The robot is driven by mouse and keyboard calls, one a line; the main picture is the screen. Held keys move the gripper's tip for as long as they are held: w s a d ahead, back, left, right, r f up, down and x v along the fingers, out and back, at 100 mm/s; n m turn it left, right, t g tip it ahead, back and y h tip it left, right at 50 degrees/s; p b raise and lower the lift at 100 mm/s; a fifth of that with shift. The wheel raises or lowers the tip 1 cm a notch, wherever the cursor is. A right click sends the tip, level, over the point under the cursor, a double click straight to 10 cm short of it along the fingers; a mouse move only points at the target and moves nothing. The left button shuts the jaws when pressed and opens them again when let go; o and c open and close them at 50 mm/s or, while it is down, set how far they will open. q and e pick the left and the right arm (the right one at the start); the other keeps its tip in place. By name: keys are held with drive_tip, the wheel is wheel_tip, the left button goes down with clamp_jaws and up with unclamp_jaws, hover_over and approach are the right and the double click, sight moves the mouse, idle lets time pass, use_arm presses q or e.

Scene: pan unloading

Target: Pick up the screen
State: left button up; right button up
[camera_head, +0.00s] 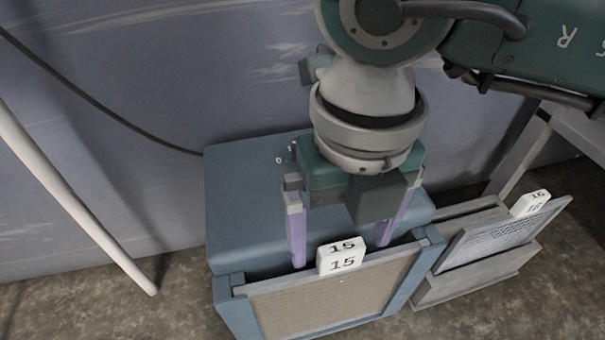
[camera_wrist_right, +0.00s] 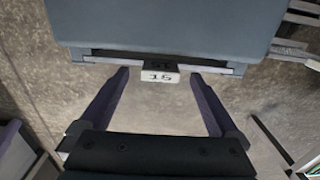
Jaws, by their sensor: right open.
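A framed screen (camera_head: 325,298) with a beige mesh face stands upright in the front of a blue box (camera_head: 245,205) in the head view. A white tag (camera_head: 342,256) marked 15 sits on its top edge. In the wrist view the screen's top edge (camera_wrist_right: 210,66) shows as a narrow bar, with the tag (camera_wrist_right: 160,75) at its middle. My right gripper (camera_head: 341,251) points down over the box, open, its two purple fingers on either side of the tag. In the wrist view the tag lies between the open fingertips (camera_wrist_right: 160,76). I cannot tell whether the fingers touch the screen.
A second framed panel (camera_head: 497,240), with a tag (camera_head: 530,203) marked 16, leans in a grey holder just right of the blue box. A grey wall (camera_head: 130,60) stands behind. A pale pole (camera_head: 75,200) slants at the left. Speckled floor lies in front.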

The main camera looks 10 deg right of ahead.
sight(343, 247)
wheel_tip(343, 247, down, 3)
drive_tip(key=shift+b, duration=0.7)
use_arm(q)
wheel_tip(343, 247, down, 2)
drive_tip(key=shift+s+f, duration=0.1)
drive_tip(key=shift+f, duration=0.1)
use_arm(e)
drive_tip(key=shift+s+r, duration=0.1)
drive_tip(key=shift+r, duration=0.05)
drive_tip(key=shift+c, duration=0.3)
